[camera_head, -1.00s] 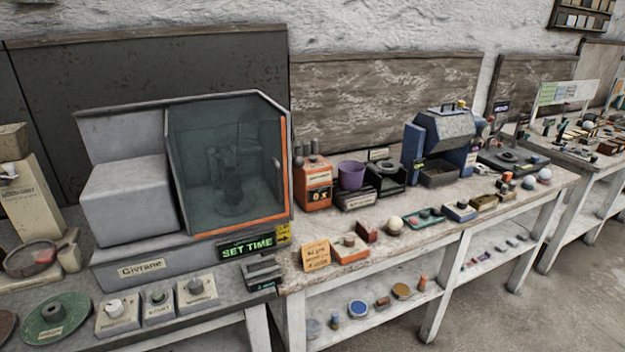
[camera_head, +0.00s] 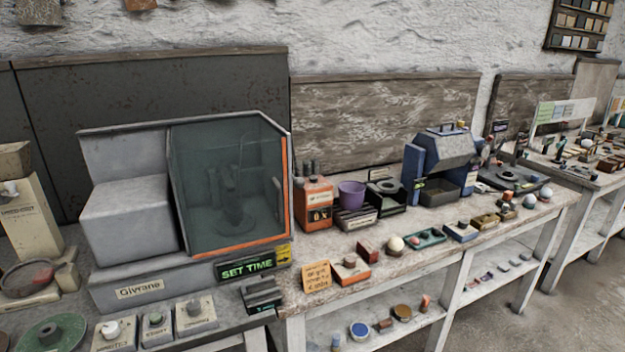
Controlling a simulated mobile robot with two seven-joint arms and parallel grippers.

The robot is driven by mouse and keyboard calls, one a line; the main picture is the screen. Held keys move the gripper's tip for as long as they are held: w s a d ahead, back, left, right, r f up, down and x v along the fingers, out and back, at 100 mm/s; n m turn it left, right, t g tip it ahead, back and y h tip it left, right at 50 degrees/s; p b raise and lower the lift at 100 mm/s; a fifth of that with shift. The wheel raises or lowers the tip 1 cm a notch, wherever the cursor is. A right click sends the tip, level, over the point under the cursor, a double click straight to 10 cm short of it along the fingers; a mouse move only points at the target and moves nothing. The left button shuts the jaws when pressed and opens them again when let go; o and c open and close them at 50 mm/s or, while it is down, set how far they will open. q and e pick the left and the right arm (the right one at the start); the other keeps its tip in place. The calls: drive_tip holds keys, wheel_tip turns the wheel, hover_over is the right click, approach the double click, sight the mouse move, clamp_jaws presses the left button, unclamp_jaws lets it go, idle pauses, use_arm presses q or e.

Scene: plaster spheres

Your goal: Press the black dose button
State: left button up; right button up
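I cannot make out a clearly labelled black dose button. An orange device (camera_head: 313,205) with dark posts on top stands right of the machine. A beige dispenser (camera_head: 27,228) with a pale knob stands at the far left. Neither of my grippers is in view.
The machine's glass door (camera_head: 228,185) is closed, and its display (camera_head: 246,265) reads SET TIME. Another table stands at the right; bare floor lies at lower right.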

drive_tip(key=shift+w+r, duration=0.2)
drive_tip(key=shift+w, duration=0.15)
